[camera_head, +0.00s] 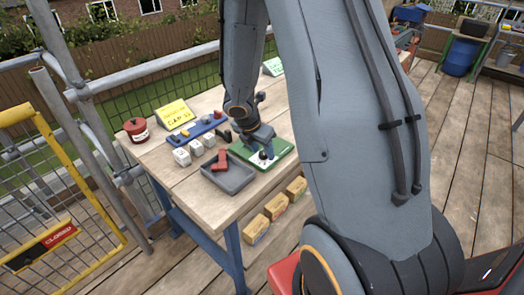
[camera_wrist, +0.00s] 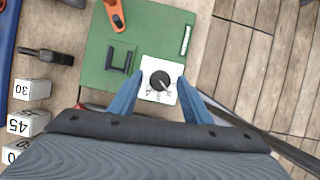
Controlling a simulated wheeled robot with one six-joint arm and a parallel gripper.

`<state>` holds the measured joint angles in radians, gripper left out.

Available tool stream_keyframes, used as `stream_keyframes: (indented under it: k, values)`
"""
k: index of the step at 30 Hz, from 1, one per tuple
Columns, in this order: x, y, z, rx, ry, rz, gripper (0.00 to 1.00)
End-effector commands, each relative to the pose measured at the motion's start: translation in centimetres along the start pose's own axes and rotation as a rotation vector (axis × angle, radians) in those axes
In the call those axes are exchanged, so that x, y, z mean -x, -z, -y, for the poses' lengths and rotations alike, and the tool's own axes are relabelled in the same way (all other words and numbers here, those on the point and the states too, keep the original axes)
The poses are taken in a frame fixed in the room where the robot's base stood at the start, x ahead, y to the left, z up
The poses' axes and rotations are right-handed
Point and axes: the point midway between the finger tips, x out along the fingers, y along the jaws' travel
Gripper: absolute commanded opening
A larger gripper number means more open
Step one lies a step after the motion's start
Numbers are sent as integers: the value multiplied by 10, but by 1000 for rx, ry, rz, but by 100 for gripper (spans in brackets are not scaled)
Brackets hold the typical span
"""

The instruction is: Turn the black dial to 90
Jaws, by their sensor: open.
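The black dial (camera_wrist: 160,79) sits on a white plate (camera_wrist: 148,92) fixed to a green board (camera_wrist: 97,62). A pale line on the dial points toward the lower right in the wrist view; the plate's marks are too small to read. My gripper (camera_wrist: 159,80) is open, with one blue finger on each side of the dial. I cannot tell whether the fingers touch it. In the head view, my gripper (camera_head: 262,148) is over the green board (camera_head: 285,151), close to the dial (camera_head: 263,155).
White numbered blocks (camera_wrist: 32,90) stand left of the board; 30 and 45 are readable. A grey tray (camera_head: 240,182) holding a red piece is beside the board.

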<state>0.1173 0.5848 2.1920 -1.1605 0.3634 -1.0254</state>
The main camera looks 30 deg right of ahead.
Motion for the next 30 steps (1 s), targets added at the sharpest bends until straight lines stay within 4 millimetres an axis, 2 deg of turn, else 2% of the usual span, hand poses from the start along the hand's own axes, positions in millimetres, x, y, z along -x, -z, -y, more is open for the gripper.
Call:
stream_keyframes:
  k: [8, 15, 23, 30]
  values:
    - [-1, 0, 0, 0, 0, 0, 42]
    - [-1, 0, 0, -1, 0, 0, 4]
    - [-1, 0, 0, -23, 9, -1, 4]
    - [0, 0, -1, -129, 53, 0, 4]
